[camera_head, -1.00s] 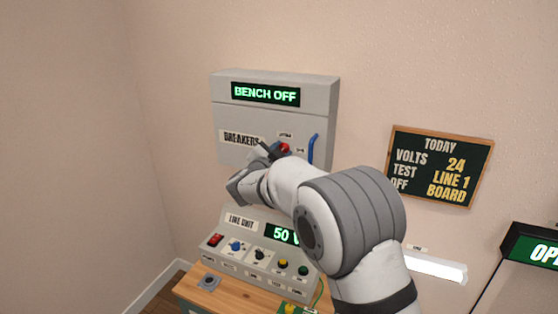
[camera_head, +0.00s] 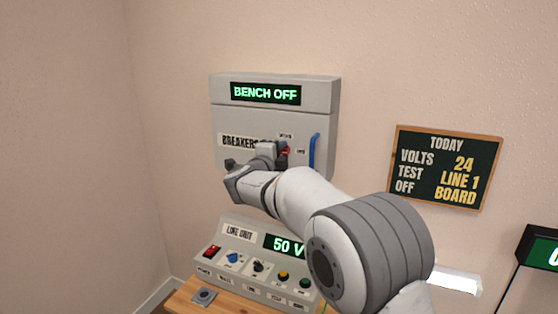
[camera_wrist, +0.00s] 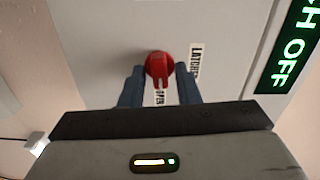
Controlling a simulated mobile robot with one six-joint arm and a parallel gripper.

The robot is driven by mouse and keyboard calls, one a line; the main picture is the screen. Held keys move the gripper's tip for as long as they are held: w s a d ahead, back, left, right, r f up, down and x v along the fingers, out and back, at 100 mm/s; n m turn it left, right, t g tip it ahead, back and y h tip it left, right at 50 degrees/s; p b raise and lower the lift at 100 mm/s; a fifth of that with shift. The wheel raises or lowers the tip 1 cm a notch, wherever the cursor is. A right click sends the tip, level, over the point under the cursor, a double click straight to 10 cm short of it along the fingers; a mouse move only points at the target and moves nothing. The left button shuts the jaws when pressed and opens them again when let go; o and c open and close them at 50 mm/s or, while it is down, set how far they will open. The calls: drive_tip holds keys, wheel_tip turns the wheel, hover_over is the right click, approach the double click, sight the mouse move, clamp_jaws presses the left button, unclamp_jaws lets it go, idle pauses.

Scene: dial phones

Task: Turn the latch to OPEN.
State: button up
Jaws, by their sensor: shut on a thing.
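The red latch knob (camera_wrist: 159,67) is on the grey breaker box (camera_head: 225,120) on the wall. In the wrist view it sits between the two fingertips of my gripper (camera_wrist: 160,75), which is shut on it. A label reading "LATCHED" (camera_wrist: 195,62) is beside the knob and one reading "OPEN" (camera_wrist: 160,97) is below it in that view. In the head view my gripper (camera_head: 284,153) is in front of the box, and only a little of the red knob (camera_head: 286,150) shows beside it. The knob's exact setting is hard to tell.
A blue handle (camera_head: 314,152) stands on the box just right of the knob. The "BENCH OFF" display (camera_head: 265,93) is above. The line unit (camera_head: 255,262), with several knobs and a "50 V" display, is below on the wooden bench (camera_head: 232,305). A chalkboard (camera_head: 449,167) hangs to the right.

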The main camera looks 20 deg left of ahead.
drive_tip(key=shift+m+b, duration=0.3)
drive_tip(key=shift+m, duration=0.2)
drive_tip(key=o, duration=0.7)
drive_tip(key=shift+c, duration=0.2)
drive_tip(key=shift+s, duration=0.2)
drive_tip(key=s, duration=0.7)
drive_tip(key=shift+s+a, duration=0.2)
drive_tip(key=shift+a, duration=0.1)
drive_tip(key=shift+f, duration=0.1)
